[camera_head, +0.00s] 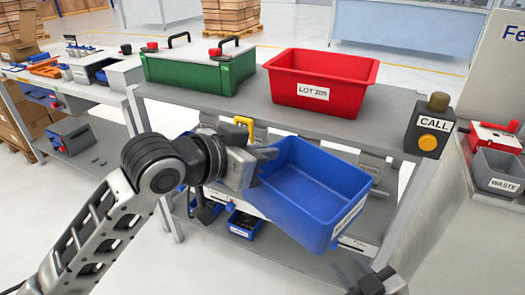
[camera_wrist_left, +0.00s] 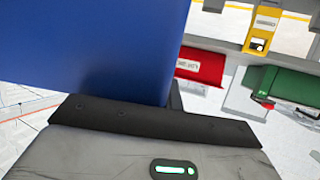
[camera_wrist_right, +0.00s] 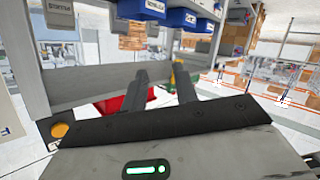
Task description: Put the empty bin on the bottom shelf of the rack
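An empty blue bin (camera_head: 310,190) hangs tilted in front of the grey rack (camera_head: 280,118), its open top facing up. It fills the upper left of the left wrist view (camera_wrist_left: 90,45). My left gripper (camera_head: 262,165) is shut on the bin's left rim; its fingertips are mostly hidden by the bin. My right gripper (camera_head: 372,284) is at the bottom right of the head view, below and right of the bin, apart from it. Its two fingers stand apart and empty in the right wrist view (camera_wrist_right: 160,92). The bin hides much of the lower shelf behind it.
On the rack's top shelf stand a green case (camera_head: 200,68) and a red bin (camera_head: 322,80). A call box (camera_head: 430,125) is at the top shelf's right end. A smaller blue bin (camera_head: 245,223) sits low at the rack's left. A waste bin (camera_head: 498,172) stands far right.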

